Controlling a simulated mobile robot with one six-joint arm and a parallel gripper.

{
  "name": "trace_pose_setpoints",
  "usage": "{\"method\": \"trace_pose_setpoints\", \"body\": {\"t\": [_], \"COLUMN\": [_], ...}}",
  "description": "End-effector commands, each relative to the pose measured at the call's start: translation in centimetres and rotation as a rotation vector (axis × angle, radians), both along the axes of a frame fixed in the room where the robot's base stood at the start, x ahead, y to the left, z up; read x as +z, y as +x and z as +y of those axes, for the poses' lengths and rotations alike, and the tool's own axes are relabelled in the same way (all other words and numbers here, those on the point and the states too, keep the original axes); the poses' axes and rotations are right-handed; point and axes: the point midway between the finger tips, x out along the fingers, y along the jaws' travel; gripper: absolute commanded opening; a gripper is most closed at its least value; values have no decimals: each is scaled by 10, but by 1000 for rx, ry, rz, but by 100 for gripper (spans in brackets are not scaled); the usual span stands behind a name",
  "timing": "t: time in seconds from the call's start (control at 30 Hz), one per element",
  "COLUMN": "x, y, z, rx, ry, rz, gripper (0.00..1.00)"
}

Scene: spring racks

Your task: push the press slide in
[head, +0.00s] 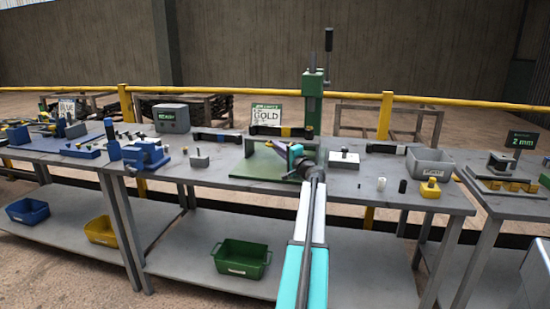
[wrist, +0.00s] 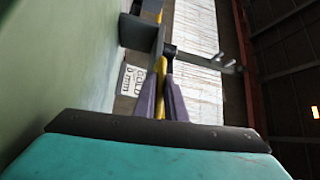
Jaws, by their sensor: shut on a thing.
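The green press (head: 313,100) stands on the middle table, with its black-gripped lever upright at its top. My arm reaches in from the front and hides much of the press's lower part. My gripper (head: 270,144) is at the press's left side, low down, pointing left. A grey bar (wrist: 200,60) runs right from there. The slide's full shape and how far it stands out are hidden.
A blue vise (head: 147,153) is further left. A grey block (head: 344,159) and a grey bin (head: 429,163) stand to the right.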

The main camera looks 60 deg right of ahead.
Motion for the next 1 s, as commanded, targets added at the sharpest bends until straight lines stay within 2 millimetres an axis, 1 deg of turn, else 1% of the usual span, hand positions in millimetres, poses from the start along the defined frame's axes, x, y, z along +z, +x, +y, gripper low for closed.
{"method": "trace_pose_setpoints", "body": {"t": [0.03,0.1,0.3,0.5,0.9,0.93,1.0], "x": [1,2,3,5,6,6,5], "y": [2,5,9,11,11,11,11], "z": [-11,-19,-35,-43,-45,-45,-45], "rx": [-3,-3,-3,-7,-8,-8,-7], "ry": [-1,-2,-2,-1,-1,-2,-2], "rz": [-5,-4,-4,-6,-7,-7,-6], "gripper": [0,0,0,0,0,16,28]}}
